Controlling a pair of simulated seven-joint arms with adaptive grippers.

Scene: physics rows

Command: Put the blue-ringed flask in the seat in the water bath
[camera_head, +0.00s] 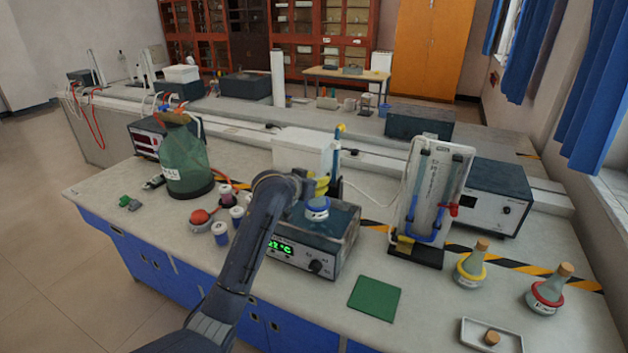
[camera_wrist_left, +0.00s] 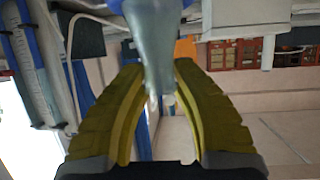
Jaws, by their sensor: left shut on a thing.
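The blue-ringed flask (camera_head: 317,213) is in the head view, above the dark top of the water bath (camera_head: 340,247). Its blue ring and pale label show below the fingers. My left gripper (camera_head: 320,187) is shut on its neck. In the left wrist view the yellow fingers (camera_wrist_left: 157,88) stand either side of the grey-green flask (camera_wrist_left: 150,30). The flask looks roughly upright. I cannot tell whether its base touches the bath. The seat is hidden behind the flask and my arm. The bath has a lit green display. My right gripper is not in view.
A yellow-ringed flask (camera_head: 470,267) and a red-ringed flask (camera_head: 545,295), both corked, stand at the right. A white tray (camera_head: 508,343) holds a cork. A green mat (camera_head: 374,298) lies before a manometer stand (camera_head: 432,190). Small jars (camera_head: 221,233) stand left of the bath.

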